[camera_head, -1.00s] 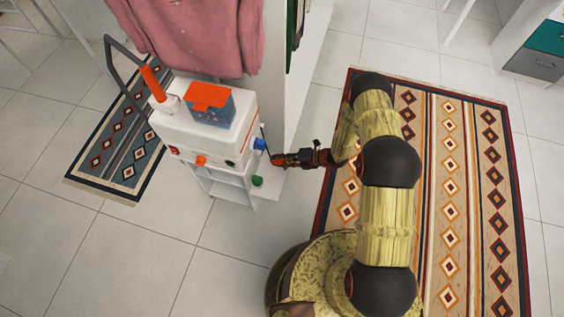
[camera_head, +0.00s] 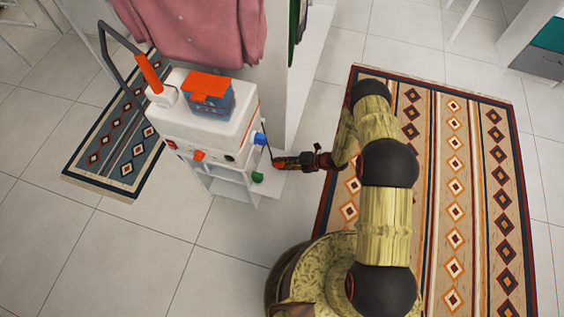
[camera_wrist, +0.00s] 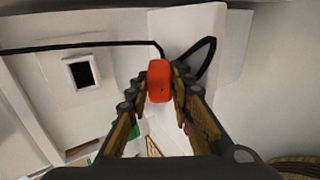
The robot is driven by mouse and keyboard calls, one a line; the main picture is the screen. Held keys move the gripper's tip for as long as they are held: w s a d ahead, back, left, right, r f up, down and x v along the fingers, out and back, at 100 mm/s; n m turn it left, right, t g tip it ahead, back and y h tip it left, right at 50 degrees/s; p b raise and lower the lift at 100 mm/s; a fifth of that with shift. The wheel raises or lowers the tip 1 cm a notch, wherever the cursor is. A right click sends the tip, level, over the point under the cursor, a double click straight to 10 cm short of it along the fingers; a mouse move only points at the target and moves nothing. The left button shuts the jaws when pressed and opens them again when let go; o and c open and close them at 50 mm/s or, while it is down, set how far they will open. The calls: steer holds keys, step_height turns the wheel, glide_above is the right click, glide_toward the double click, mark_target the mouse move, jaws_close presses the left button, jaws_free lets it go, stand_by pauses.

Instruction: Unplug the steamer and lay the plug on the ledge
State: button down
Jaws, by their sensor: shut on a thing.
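The orange-red plug (camera_wrist: 160,82) is between the fingertips of my gripper (camera_wrist: 160,88) in the wrist view, and the fingers are shut on it. A black cord (camera_wrist: 90,46) runs from the left to the plug, and a dark loop shows just right of it. A white block (camera_wrist: 187,28) lies behind the plug; I cannot tell whether they touch. In the head view my gripper (camera_head: 279,163) is low, right of the white steamer (camera_head: 200,128), which has an orange-topped tank. The plug is too small there to make out clearly. I cannot identify the ledge for certain.
A dark square (camera_wrist: 81,72) in a pale frame lies left of the plug. In the head view, a pink garment (camera_head: 195,30) hangs behind the steamer beside a white wardrobe panel (camera_head: 300,95). A patterned rug (camera_head: 455,190) lies at right. Tiled floor at front left is clear.

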steer(key=c, duration=1.5)
jaws_free()
steer(key=o, duration=0.3)
steer(key=shift+r, duration=0.1)
steer(key=d+r+p, duration=0.1)
steer(key=r, duration=0.1)
steer(key=d+r+p, duration=0.1)
steer(key=r+p, duration=0.1)
steer(key=s+d+r+p, duration=0.1)
steer(key=r+p, duration=0.1)
steer(key=r, duration=0.1)
steer(key=shift+d, duration=0.1)
stand_by(0.3)
